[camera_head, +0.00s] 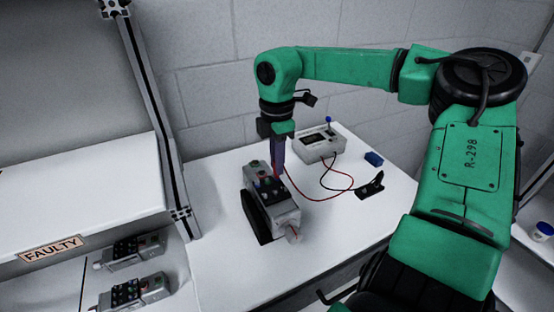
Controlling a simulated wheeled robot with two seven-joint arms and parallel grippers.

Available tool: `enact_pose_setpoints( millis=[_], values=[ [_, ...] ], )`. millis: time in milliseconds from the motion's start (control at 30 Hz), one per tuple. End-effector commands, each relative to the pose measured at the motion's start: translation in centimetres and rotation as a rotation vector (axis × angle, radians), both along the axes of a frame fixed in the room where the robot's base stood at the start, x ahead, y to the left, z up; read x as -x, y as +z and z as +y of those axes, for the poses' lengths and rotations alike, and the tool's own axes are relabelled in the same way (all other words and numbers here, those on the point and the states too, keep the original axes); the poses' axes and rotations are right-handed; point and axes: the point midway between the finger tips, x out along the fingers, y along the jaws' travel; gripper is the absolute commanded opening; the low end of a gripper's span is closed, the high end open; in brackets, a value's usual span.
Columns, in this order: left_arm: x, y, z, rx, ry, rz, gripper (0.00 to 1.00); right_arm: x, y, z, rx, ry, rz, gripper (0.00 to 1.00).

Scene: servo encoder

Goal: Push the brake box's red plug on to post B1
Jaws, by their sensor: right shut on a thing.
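The grey servo unit (285,215) with a dark terminal top stands in a black cradle (255,218) on the white table. Small coloured posts show on its top, but I cannot read which is B1. My right gripper (278,172) points down over the far part of the unit, shut on the red plug, which its fingers mostly hide. The red lead (318,199) runs from the fingers to the brake box (318,143), a pale box with a dark display and a blue knob. I cannot tell whether the plug touches a post. My left gripper is out of view.
A black lead (325,180) also loops from the brake box. More units (135,290) sit by the FAULTY label (51,248). The front of the table is clear.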

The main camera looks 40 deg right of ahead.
Motion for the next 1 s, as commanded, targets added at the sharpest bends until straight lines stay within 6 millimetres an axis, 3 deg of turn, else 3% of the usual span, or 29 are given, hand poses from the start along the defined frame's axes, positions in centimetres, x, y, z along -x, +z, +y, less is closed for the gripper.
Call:
enact_pose_setpoints(
  millis=[767, 800, 867, 900, 1000],
  values=[
    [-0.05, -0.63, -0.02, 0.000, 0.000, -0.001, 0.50, 0.01, -0.30, -0.02, 0.000, 0.000, -0.001, 0.00],
    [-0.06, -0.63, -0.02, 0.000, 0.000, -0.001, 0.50, 0.01, -0.30, -0.02, 0.000, 0.000, 0.000, 0.26],
    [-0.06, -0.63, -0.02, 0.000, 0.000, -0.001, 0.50, 0.01, -0.31, -0.02, 0.000, 0.000, 0.000, 0.49],
    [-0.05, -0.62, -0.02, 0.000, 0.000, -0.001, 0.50, 0.01, -0.31, -0.02, 0.000, 0.000, 0.000, 0.53],
    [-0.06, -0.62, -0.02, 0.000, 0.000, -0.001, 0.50, 0.01, -0.31, -0.02, 0.000, 0.000, 0.000, 0.53]
  ],
)
